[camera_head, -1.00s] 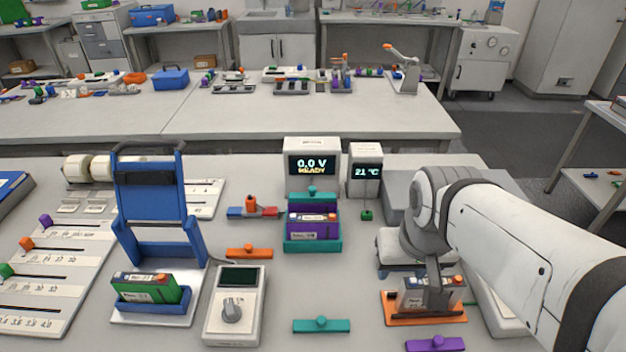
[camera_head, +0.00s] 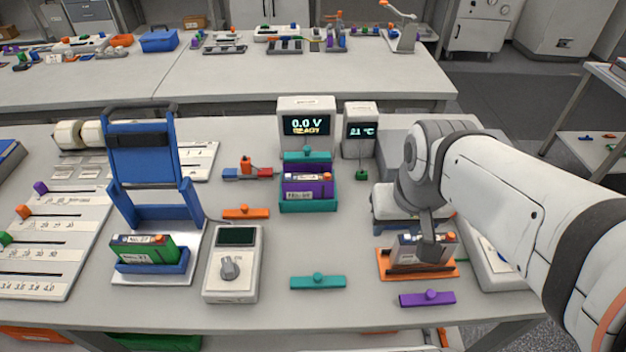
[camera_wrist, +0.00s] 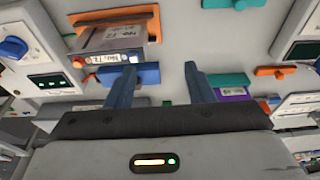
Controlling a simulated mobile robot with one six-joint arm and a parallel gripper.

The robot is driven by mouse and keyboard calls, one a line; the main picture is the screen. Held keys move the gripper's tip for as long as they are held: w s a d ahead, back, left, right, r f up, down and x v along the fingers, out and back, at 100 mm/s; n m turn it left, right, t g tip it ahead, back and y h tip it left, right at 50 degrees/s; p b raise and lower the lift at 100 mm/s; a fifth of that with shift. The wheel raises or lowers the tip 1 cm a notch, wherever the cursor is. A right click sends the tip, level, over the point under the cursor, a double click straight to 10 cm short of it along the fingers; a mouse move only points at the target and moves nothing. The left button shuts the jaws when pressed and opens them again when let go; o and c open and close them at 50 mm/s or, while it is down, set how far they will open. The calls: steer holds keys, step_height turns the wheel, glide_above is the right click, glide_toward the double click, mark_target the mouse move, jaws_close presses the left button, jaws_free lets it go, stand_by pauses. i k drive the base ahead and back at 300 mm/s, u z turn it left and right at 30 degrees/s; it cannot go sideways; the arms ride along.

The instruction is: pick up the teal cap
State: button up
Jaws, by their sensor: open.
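A teal cap, a flat bar with a round knob (camera_head: 318,282), lies on the front middle of the table, apart from other things. In the wrist view a teal bar, apparently this cap (camera_wrist: 222,3), is cut off at the top edge. Another teal bar with a knob (camera_head: 307,157) is at the back of the teal holder (camera_head: 309,206) with the purple battery. My gripper (camera_wrist: 160,67) is open, with nothing visible between its fingers. In the head view it is to the right of the loose teal cap, by the grey battery (camera_head: 408,248); whether it touches is unclear.
The grey battery stands in an orange tray (camera_head: 390,273). A purple bar (camera_head: 427,299), an orange bar (camera_head: 246,212) and a white meter (camera_head: 232,285) lie around. A green battery (camera_head: 143,248) sits in a blue holder at left. The table around the teal cap is clear.

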mark_target(318, 280)
steer(key=u, duration=0.05)
steer(key=k, duration=0.5)
steer(key=z, duration=1.6)
steer(key=k, duration=1.4)
steer(key=u, duration=1.4)
steer(key=i, duration=1)
steer(key=u, duration=0.05)
